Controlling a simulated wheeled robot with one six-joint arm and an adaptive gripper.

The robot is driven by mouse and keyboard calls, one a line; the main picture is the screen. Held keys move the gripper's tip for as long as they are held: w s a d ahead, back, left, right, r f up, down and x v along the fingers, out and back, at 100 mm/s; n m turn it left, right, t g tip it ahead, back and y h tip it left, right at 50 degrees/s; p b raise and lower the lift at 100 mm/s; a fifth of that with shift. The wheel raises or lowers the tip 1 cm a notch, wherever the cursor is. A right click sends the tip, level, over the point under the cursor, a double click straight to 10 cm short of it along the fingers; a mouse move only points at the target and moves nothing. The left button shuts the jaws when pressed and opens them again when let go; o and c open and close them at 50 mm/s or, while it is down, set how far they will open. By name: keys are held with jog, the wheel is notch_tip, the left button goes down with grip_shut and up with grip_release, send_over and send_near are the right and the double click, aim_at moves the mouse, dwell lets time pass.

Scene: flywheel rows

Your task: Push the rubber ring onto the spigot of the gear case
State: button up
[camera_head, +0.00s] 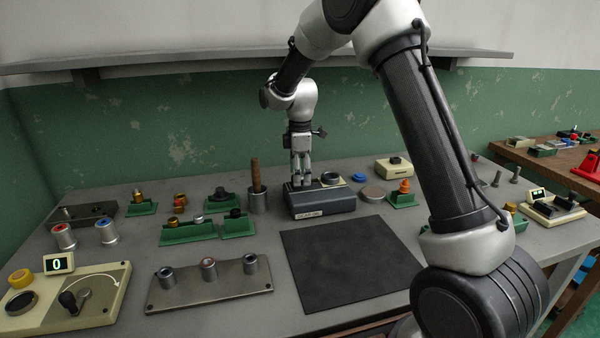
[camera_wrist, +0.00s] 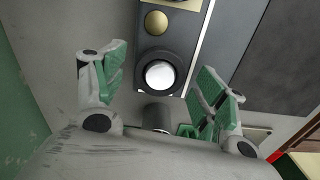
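The gear case (camera_head: 320,202) is a dark grey box with a label on its front, standing at the back of the bench behind the black mat. My gripper (camera_head: 301,183) points down over its left part. In the wrist view, my gripper (camera_wrist: 160,78) is open, its green-padded fingers apart on both sides of a round bright-topped spigot (camera_wrist: 160,74) on the case. A dark ring (camera_wrist: 143,62) surrounds the bright top; I cannot tell whether it is the rubber ring or a collar of the case. No finger visibly touches it.
A grey cup with a wooden handle (camera_head: 256,175) stands close left of the case. Green trays (camera_head: 188,235) with small parts lie further left. A steel plate with posts (camera_head: 210,287) lies in front. The black mat (camera_head: 345,262) is bare.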

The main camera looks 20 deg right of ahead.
notch_tip(320, 180, up, 12)
dwell(0.6)
jog(key=shift+c, duration=0.5)
jog(key=shift+f, duration=0.25)
jog(key=c, duration=0.3)
notch_tip(320, 180, down, 5)
jog(key=n, duration=0.3)
jog(key=shift+r, duration=0.15)
grip_shut()
jog(key=shift+f, duration=2.65)
